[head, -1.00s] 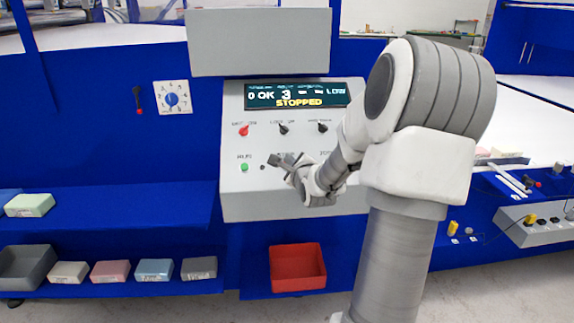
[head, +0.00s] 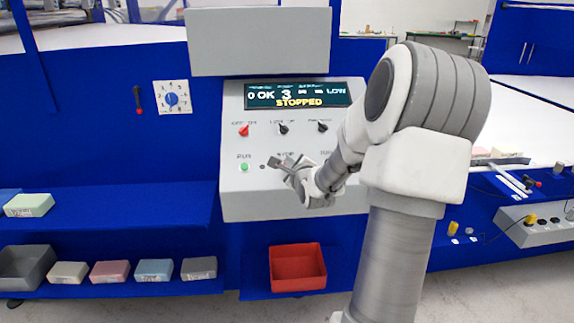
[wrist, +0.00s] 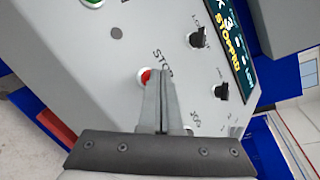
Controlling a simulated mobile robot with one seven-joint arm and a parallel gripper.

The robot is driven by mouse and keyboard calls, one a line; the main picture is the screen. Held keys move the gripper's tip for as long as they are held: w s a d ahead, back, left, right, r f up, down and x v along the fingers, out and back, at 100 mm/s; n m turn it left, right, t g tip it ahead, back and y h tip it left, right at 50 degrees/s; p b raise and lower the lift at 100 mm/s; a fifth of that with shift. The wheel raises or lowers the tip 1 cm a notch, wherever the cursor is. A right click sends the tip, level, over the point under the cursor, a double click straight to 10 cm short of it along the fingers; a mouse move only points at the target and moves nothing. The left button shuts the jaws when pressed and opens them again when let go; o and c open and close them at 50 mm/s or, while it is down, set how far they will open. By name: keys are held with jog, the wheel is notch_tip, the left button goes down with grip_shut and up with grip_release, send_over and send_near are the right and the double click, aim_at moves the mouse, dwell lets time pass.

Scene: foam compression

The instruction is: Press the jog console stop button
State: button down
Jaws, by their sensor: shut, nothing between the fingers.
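A grey sloped console (head: 240,205) stands ahead in the head view, and its screen (head: 298,95) reads STOPPED in yellow. In the wrist view, a red stop button (wrist: 146,75) in a pale ring sits beside the STOP label (wrist: 162,62). My gripper (head: 276,162) is shut and empty over the lower panel. In the wrist view, its fingertips (wrist: 161,73) lie just right of the red button and overlap its edge. I cannot tell whether they touch it. In the head view, my gripper hides the button.
A green run button (head: 244,168) is left of my gripper. A red switch (head: 244,130) and dark knobs (head: 282,129) are above it. A red bin (head: 298,268) is below the console. Foam blocks (head: 110,271) lie on the left shelf. Another grey control box (head: 540,236) is at the right.

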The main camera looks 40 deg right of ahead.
jog(key=shift+w+f, duration=0.1)
jog(key=shift+f, duration=0.15)
jog(key=shift+r, duration=0.1)
dwell(0.5)
jog(key=shift+s+a+r+p, duration=0.15)
jog(key=shift+s+r+p, duration=0.25)
jog(key=shift+r+p, duration=0.3)
jog(key=r+p, duration=0.1)
jog(key=s+a+r+p, duration=0.1)
jog(key=p, duration=0.1)
jog(key=s+r+p, duration=0.1)
jog(key=r, duration=0.1)
jog(key=shift+s+a+p, duration=0.1)
jog(key=shift+a+p, duration=0.1)
jog(key=shift+p, duration=0.1)
dwell(0.6)
